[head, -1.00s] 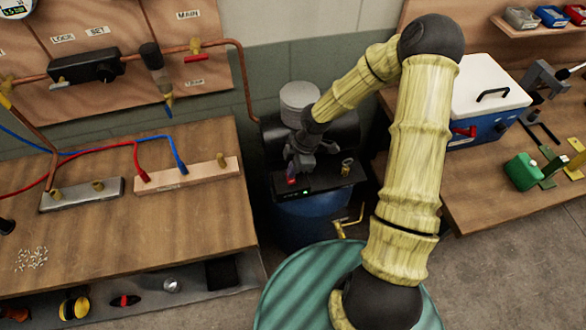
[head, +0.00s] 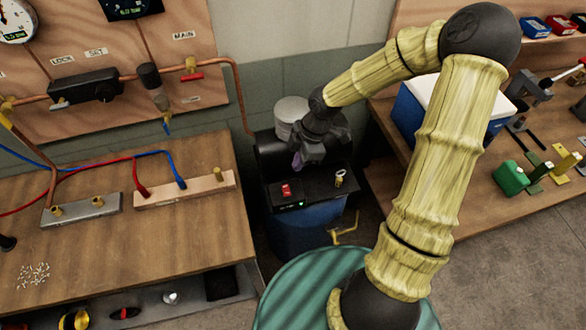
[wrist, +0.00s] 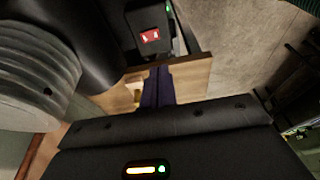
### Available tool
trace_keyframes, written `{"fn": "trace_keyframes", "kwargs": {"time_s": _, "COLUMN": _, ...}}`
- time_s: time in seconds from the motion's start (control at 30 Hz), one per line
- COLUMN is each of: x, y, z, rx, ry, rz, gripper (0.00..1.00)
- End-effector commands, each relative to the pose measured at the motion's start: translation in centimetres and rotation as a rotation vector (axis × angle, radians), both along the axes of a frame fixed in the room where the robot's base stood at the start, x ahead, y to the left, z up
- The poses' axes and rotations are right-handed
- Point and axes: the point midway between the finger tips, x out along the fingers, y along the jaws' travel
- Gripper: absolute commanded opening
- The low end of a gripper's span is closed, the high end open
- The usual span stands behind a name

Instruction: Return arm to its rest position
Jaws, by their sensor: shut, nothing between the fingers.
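My arm, in pale bamboo-like segments with dark joints, rises from the lower middle of the head view and bends over to the left. My gripper (head: 298,165) hangs above the black compressor's panel (head: 318,195). Its purple fingers are together and empty, and they also show in the wrist view (wrist: 158,82). A red switch (head: 286,190) sits on the panel, apart from the fingertips, with a small green light close by. In the wrist view the red switch (wrist: 150,37) is beyond the fingers.
A grey cylinder (head: 291,112) stands just behind my gripper. The left workbench (head: 100,245) carries metal bars and hoses. The right bench (head: 480,215) holds a blue cooler (head: 408,118) and green and yellow parts. Floor shows between the benches.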

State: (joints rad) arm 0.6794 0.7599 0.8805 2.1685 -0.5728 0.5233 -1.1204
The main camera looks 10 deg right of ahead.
Motion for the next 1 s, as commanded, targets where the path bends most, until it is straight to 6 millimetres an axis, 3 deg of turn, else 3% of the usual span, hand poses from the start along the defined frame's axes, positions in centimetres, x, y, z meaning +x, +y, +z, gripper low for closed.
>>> {"fn": "trace_keyframes", "kwargs": {"time_s": 0.17, "x": -0.2, "y": -0.4, "z": 1.2, "rx": 0.000, "ry": 0.001, "rz": 0.001, "gripper": 0.00}}
{"fn": "trace_keyframes", "kwargs": {"time_s": 0.73, "x": -0.4, "y": -0.4, "z": 1.2, "rx": -0.007, "ry": 0.005, "rz": -0.009, "gripper": 0.00}}
{"fn": "trace_keyframes", "kwargs": {"time_s": 0.87, "x": -1.3, "y": -0.6, "z": 1.2, "rx": -0.052, "ry": 0.036, "rz": -0.088, "gripper": 0.00}}
{"fn": "trace_keyframes", "kwargs": {"time_s": 1.0, "x": -3.2, "y": -1.3, "z": 1.8, "rx": -0.144, "ry": 0.082, "rz": -0.297, "gripper": 0.00}}
